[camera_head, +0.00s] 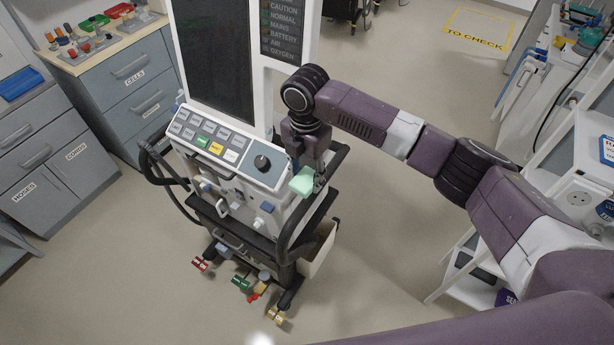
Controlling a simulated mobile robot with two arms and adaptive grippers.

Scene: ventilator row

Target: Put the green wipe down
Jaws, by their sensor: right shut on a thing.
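The green wipe (303,181) is a small pale green block at the right front corner of the ventilator (220,150). My right gripper (312,178) is shut on it and points downward, with the arm coming in from the right. I cannot tell whether the wipe touches the ventilator's casing. My left gripper is not in view.
Grey drawer cabinets (125,90) stand at the left, with coloured parts on top. A white bin (318,250) hangs at the ventilator's right side. White shelving (560,160) stands at the right. A yellow floor marking reads "TO CHECK" (474,36). The floor (400,240) between is clear.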

